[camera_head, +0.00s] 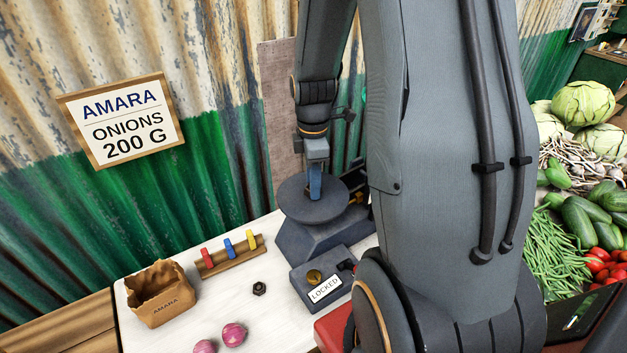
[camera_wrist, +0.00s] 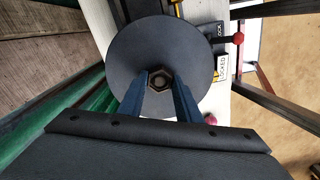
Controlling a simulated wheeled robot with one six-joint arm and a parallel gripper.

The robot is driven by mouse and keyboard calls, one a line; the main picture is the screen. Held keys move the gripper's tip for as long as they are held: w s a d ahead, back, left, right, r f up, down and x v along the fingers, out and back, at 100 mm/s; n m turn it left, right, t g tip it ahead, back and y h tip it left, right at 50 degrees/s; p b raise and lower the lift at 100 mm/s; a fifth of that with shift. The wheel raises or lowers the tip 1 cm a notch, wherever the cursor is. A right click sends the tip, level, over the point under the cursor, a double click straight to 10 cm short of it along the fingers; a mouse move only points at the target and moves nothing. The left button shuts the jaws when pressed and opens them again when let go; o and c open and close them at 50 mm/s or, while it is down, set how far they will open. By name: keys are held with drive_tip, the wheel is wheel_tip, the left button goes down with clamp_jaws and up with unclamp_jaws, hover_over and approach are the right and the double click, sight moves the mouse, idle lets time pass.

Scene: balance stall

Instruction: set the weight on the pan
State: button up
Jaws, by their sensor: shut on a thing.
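The round dark grey pan (camera_head: 296,207) sits on top of the grey balance (camera_head: 305,243). It fills the middle of the wrist view (camera_wrist: 130,50). My gripper (camera_head: 315,194) points down over the pan, its blue fingers at the pan's middle. In the wrist view my gripper (camera_wrist: 160,88) is shut on a dark hexagonal weight (camera_wrist: 160,80), with the pan behind it. I cannot tell whether the weight touches the pan. In the head view the fingers hide the held weight. Another dark hexagonal weight (camera_head: 259,288) lies on the white table.
A grey box with a LOCKED label (camera_head: 325,289) stands before the balance. A rack with red, blue and yellow pieces (camera_head: 229,262), a paper bag (camera_head: 160,300) and pink onions (camera_head: 233,334) are left. The sign (camera_head: 121,119) reads "AMARA ONIONS 200 G". Vegetables (camera_head: 590,210) are right.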

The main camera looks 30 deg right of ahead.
drive_tip(key=shift+f, duration=0.1)
drive_tip(key=o, duration=1.2)
wheel_tip(320, 180, up, 11)
drive_tip(key=b, duration=0.3)
drive_tip(key=s+a+f+m, duration=0.3)
drive_tip(key=a+m, duration=0.3)
drive_tip(key=m, duration=0.1)
drive_tip(key=s+a+f+m+t, duration=0.1)
drive_tip(key=s+a+f+m, duration=0.3)
drive_tip(key=a+m, duration=0.2)
drive_tip(key=shift+s+a+m+t, duration=0.3)
drive_tip(key=shift+a+m, duration=0.1)
drive_tip(key=shift+a, duration=0.05)
drive_tip(key=shift+f, duration=0.1)
